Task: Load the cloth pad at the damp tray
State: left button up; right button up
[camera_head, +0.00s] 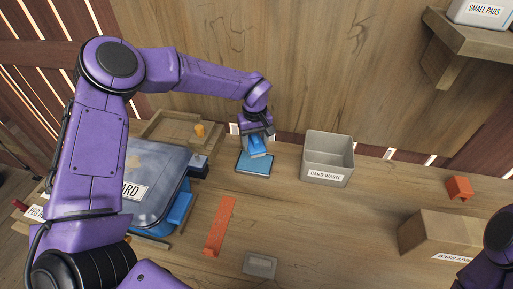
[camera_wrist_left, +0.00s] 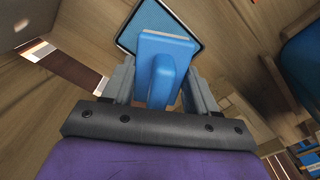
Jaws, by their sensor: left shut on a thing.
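The cloth pad (camera_head: 257,149) is a blue block with a blue handle. My left gripper (camera_head: 256,138) is shut on its handle. In the left wrist view the pad (camera_wrist_left: 164,42) shows with the handle between the two grey fingers. In the left wrist view the tray (camera_wrist_left: 148,16) shows behind the pad's far end. I cannot tell whether the pad touches it. Part of my right arm shows at the lower right; its gripper does not.
A grey open bin marked "CARD WASTE" (camera_head: 327,160) stands right of the tray. A large bin with a grey lid (camera_head: 155,175) stands left. An orange strip (camera_head: 218,226) lies in front. A cardboard box (camera_head: 438,233) and orange block (camera_head: 459,188) are at right.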

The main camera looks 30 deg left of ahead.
aim_at(255, 163)
pick_arm(q)
jog(key=shift+f+b, duration=2.95)
jog(key=shift+f, duration=0.1)
jog(key=shift+r, duration=0.1)
jog(key=shift+f, duration=0.55)
jog(key=shift+s+f, duration=0.15)
jog(key=shift+s, duration=0.05)
notch_tip(255, 163, up, 7)
jog(key=p, duration=0.8)
jog(key=shift+w+r, duration=0.15)
jog(key=shift+r, duration=0.05)
jog(key=shift+f, duration=0.1)
